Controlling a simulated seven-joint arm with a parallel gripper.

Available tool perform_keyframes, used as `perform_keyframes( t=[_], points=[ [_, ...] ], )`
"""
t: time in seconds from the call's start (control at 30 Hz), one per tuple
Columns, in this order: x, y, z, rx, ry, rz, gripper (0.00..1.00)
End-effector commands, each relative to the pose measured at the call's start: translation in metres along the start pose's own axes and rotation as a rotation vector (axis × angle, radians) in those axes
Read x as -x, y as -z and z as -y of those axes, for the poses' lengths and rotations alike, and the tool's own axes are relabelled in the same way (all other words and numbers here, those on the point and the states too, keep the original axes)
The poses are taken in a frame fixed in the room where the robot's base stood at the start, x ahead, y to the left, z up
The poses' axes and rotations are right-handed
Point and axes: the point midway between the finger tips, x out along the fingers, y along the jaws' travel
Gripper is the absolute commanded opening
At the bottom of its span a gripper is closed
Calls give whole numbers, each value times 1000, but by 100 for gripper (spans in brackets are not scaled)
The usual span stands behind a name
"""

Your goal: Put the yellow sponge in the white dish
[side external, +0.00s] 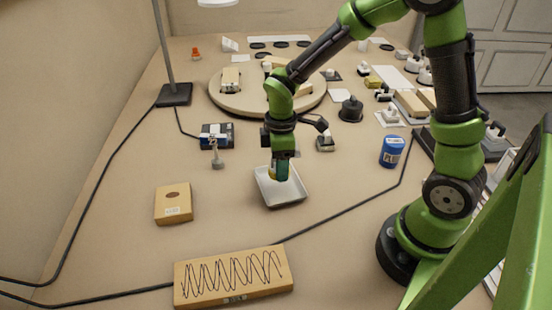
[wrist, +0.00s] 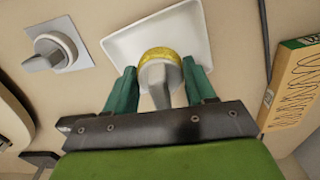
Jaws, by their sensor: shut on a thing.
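The yellow sponge (wrist: 160,53) has a grey knob-like handle and sits between my green fingers in the wrist view. In the side external view a sliver of the sponge (side external: 271,173) shows beside my fingers. My gripper (wrist: 160,72) is shut on the sponge's handle. My gripper (side external: 281,172) points down over the white dish. The white dish (side external: 288,198) is a shallow rectangular tray on the bench, and it also fills the upper middle of the wrist view (wrist: 125,42). The sponge is over or in the dish; I cannot tell whether it touches the floor.
A blue can (side external: 392,152) stands to the right. A tan box with a hole (side external: 173,203) and a box with a coiled line (side external: 232,277) lie toward the front. A dark-blue device (side external: 217,135) is behind left. A cable runs in front of the dish.

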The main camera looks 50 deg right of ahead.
Motion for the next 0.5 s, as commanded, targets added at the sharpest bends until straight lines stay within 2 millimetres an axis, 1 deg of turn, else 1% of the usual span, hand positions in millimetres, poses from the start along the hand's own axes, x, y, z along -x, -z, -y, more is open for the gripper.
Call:
perform_keyframes(
  t=[0.2, 0.3, 0.4, 0.5],
  points=[
    [-30, 0, 0, -2, 3, 2, 26],
    [-41, 0, 0, -3, 3, 2, 26],
    [-44, 0, 0, -4, 1, -1, 26],
    [-44, 0, 0, -5, 0, -1, 26]
  ],
)
